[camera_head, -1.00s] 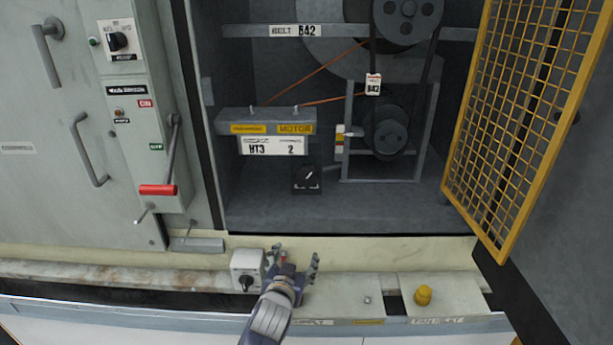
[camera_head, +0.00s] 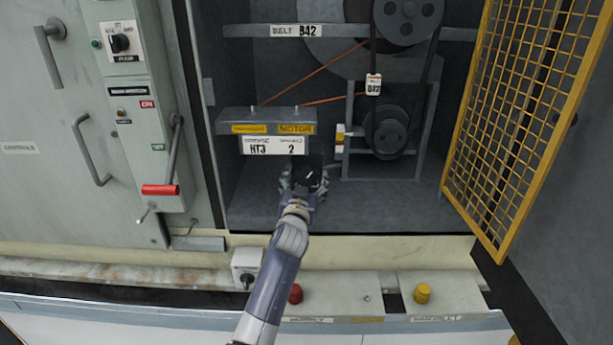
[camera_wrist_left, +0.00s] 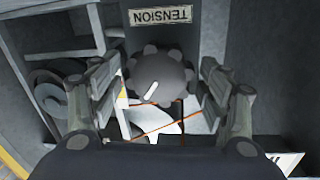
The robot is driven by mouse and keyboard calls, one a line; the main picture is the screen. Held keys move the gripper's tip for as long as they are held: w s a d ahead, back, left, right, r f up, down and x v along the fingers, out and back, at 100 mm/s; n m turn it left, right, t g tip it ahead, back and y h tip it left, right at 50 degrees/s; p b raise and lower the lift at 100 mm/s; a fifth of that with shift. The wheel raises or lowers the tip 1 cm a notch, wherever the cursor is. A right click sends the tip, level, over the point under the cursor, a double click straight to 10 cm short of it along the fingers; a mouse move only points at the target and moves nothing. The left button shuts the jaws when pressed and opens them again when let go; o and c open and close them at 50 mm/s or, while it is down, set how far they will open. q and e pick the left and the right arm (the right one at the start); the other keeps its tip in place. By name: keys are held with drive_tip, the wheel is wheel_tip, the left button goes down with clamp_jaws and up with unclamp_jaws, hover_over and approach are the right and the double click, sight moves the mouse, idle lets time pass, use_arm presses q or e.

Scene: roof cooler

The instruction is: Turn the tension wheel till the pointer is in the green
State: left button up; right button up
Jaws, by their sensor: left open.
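The tension wheel (camera_wrist_left: 158,72) is a dark lobed knob with a white line on its face, below an upside-down TENSION label (camera_wrist_left: 160,15) in the left wrist view. In the head view the wheel (camera_head: 311,174) is partly hidden by my left gripper (camera_head: 303,182). My left gripper (camera_wrist_left: 160,92) is open, with one finger on each side of the wheel and gaps between. A small coloured strip (camera_head: 340,138) stands beside the motor frame; I cannot make out a pointer on it. My right gripper is not in view.
A yellow mesh door (camera_head: 520,110) stands open on the right. The HT3 bracket (camera_head: 265,122) is just above the wheel. The motor pulley (camera_head: 390,132) and belts are at back right. A red button (camera_head: 295,293) and yellow knob (camera_head: 423,293) sit on the front ledge.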

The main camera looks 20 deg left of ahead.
use_arm(q)
drive_tip(key=shift+w+a, duration=0.1)
drive_tip(key=shift+w, duration=0.7)
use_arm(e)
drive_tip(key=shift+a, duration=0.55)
use_arm(q)
drive_tip(key=c, duration=1.1)
drive_tip(key=shift+o, duration=0.2)
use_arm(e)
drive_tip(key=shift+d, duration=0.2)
